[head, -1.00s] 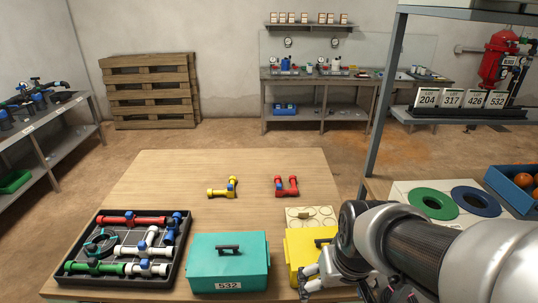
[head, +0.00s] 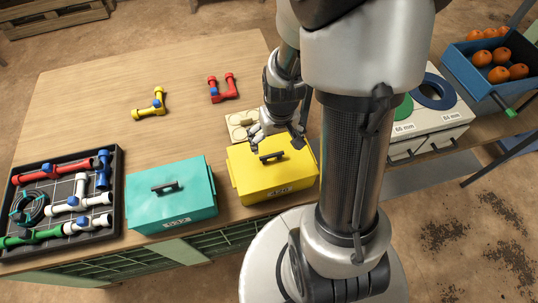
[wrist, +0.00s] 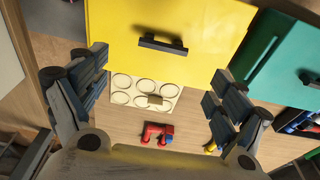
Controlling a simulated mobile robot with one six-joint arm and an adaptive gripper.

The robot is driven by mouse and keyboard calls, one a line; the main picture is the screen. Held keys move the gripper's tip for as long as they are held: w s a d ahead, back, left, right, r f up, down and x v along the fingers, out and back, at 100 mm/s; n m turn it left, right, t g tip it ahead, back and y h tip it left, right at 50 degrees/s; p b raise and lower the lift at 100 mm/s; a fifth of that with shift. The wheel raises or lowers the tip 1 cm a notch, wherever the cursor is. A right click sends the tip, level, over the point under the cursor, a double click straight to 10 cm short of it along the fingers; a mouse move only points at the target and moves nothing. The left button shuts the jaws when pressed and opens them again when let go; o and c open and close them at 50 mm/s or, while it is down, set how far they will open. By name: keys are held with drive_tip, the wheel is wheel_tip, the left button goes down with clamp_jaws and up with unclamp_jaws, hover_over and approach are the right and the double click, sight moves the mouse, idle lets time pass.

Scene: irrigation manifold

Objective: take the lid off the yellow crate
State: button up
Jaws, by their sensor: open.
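The yellow crate (head: 270,190) stands at the front right of the wooden table with its yellow lid (head: 293,163) on. The lid has a dark bar handle (head: 272,156); in the wrist view the handle (wrist: 163,44) lies across the lid, toward the top. My gripper (head: 276,142) is open and empty just above the lid's back part, near the handle. In the wrist view the fingers of my gripper (wrist: 160,78) are spread wide, with the handle beyond and between them. I cannot tell how high the fingertips are above the lid.
A teal crate (head: 190,205) with a lid stands left of the yellow one. A cream tray with round recesses (wrist: 130,88) lies behind the yellow crate. A black parts tray (head: 117,160), yellow fitting (head: 150,111) and red fitting (head: 224,95) lie on the table. The table's middle is clear.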

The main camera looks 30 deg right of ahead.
sight(272, 154)
drive_tip(key=f, duration=0.2)
drive_tip(key=f+b, duration=0.1)
drive_tip(key=w+f, duration=0.1)
drive_tip(key=f, duration=0.1)
drive_tip(key=shift+d+f+b, duration=0.15)
drive_tip(key=shift+f+b, duration=0.15)
drive_tip(key=f, duration=0.1)
drive_tip(key=f+b, duration=0.2)
drive_tip(key=f, duration=0.1)
drive_tip(key=shift+w+a+f, duration=0.1)
drive_tip(key=shift+w+a, duration=0.05)
drive_tip(key=shift+a, duration=0.1)
drive_tip(key=shift+w+f, duration=0.15)
drive_tip(key=shift+f, duration=0.35)
drive_tip(key=shift+r, duration=0.1)
drive_tip(key=c, duration=1.2)
